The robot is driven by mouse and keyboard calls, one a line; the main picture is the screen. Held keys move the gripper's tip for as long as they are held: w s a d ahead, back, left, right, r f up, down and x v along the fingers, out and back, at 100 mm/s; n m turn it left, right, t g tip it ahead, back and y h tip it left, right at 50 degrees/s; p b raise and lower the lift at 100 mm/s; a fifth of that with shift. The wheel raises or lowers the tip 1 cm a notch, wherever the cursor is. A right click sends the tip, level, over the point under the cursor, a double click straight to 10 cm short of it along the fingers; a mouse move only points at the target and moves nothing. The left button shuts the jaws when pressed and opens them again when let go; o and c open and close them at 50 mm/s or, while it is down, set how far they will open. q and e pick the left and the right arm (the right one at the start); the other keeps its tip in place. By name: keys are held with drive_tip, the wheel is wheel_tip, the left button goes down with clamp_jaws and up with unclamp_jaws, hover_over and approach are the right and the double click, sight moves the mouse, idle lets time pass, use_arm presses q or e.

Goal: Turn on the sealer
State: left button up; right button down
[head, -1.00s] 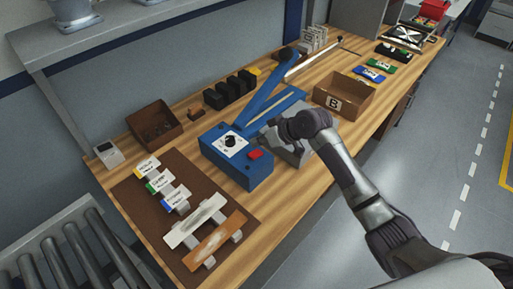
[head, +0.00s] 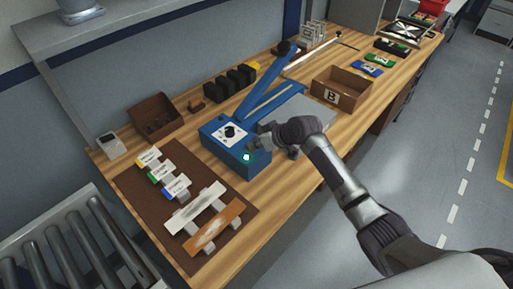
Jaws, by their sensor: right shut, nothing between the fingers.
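The blue sealer (head: 226,158) stands on the wooden bench with its long blue arm (head: 265,80) raised at an angle. Its white dial plate with a black knob (head: 230,131) faces up. My right gripper (head: 256,144) is shut and empty, just above and right of the green switch. I cannot tell whether its fingertips touch the sealer. My left gripper is not in view.
A brown mat (head: 143,200) with labelled packs and two strips lies left of the sealer. An open brown box (head: 158,117) and black blocks (head: 233,82) stand behind. Box B (head: 352,88) stands to the right. Rollers (head: 75,245) are at the lower left.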

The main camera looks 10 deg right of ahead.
drive_tip(key=shift+s+r, duration=0.25)
drive_tip(key=shift+w+f, duration=0.1)
drive_tip(key=shift+w, duration=0.1)
drive_tip(key=shift+w+d+f, duration=0.25)
drive_tip(key=shift+w+d, duration=0.2)
drive_tip(key=shift+w, duration=0.2)
drive_tip(key=shift+d+r, duration=0.15)
drive_tip(key=shift+r, duration=0.1)
drive_tip(key=shift+w+d, duration=0.1)
drive_tip(key=shift+w, duration=0.1)
drive_tip(key=shift+r, duration=0.4)
wheel_tip(320, 180, up, 4)
drive_tip(key=p, duration=0.4)
drive_tip(key=shift+s+d+b, duration=0.4)
drive_tip(key=shift+s+b, duration=0.05)
drive_tip(key=shift+b, duration=0.1)
use_arm(q)
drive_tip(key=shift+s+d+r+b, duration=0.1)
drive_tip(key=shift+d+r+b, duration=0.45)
drive_tip(key=shift+b, duration=0.45)
use_arm(e)
drive_tip(key=a+v, duration=0.1)
drive_tip(key=v, duration=0.7)
drive_tip(key=shift+s+r, duration=0.3)
drive_tip(key=shift+s, duration=0.15)
